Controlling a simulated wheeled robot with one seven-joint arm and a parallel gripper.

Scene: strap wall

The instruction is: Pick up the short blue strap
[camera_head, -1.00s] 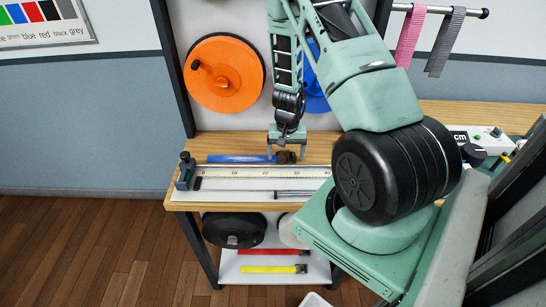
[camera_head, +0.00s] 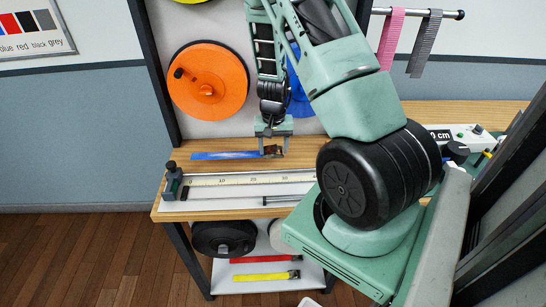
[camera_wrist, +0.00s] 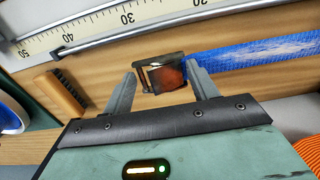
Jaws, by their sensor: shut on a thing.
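The short blue strap (camera_head: 222,155) shows above the wooden bench, behind the measuring scale, with its blue webbing reaching left from my gripper. My gripper (camera_head: 274,152) points down at its right end and is shut on the buckle end. In the wrist view, the metal and dark reddish-brown buckle (camera_wrist: 163,74) sits between my two fingers (camera_wrist: 162,88). The blue webbing (camera_wrist: 258,54) runs off to the right there. The exact finger contact is hard to make out, and whether the strap is clear of the bench cannot be told for sure.
The measuring scale (camera_head: 237,181) lies in front of the strap. A wooden brush (camera_wrist: 62,95) is left of my fingers in the wrist view. Orange reel (camera_head: 208,85) and blue reel (camera_head: 299,96) hang behind. Red strap (camera_head: 265,259) and yellow strap (camera_head: 265,276) lie on the lower shelf.

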